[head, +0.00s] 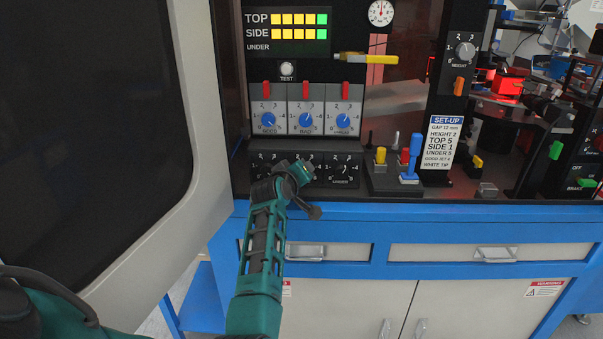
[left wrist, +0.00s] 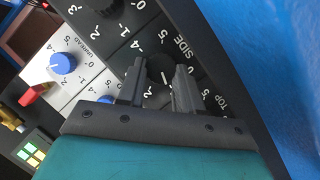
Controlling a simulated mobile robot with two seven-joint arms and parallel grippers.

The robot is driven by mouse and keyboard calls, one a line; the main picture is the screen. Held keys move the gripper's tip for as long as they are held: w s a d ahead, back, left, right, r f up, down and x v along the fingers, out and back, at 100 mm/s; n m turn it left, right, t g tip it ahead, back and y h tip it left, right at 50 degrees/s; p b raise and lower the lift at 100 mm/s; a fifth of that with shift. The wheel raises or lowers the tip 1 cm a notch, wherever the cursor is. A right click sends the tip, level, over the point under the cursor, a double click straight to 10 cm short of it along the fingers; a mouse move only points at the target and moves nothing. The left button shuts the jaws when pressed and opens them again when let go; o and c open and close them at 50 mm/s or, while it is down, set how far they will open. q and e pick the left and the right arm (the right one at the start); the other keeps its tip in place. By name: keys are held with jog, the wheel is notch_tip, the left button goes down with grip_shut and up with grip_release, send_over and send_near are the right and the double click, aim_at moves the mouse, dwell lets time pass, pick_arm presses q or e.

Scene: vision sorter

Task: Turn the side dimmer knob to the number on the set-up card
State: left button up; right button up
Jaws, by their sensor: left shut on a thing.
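The set-up card (head: 441,142) at the right of the panel reads SIDE 1, with TOP 5 and UNDER 5 among its other lines. The black side dimmer knob (left wrist: 160,68) is on the dark dial plate, beside the word SIDE, in the left wrist view. My left gripper (left wrist: 161,84) is shut on this knob, one finger on each side. A white pointer line shows on the knob; I cannot tell surely which number it meets. In the head view my left gripper (head: 299,172) hides the knob. My right gripper is not in view.
The under knob (head: 343,168) is just right of my left gripper. Blue knobs with red switches (head: 306,91) are above. The light display (head: 288,27) has TOP and SIDE rows lit, UNDER dark. A blue-handled lever (head: 411,155) stands to the right. A large door (head: 80,110) fills the left.

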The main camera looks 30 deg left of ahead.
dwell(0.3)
pick_arm(q)
jog(key=o, duration=1)
jog(key=shift+o, duration=0.2)
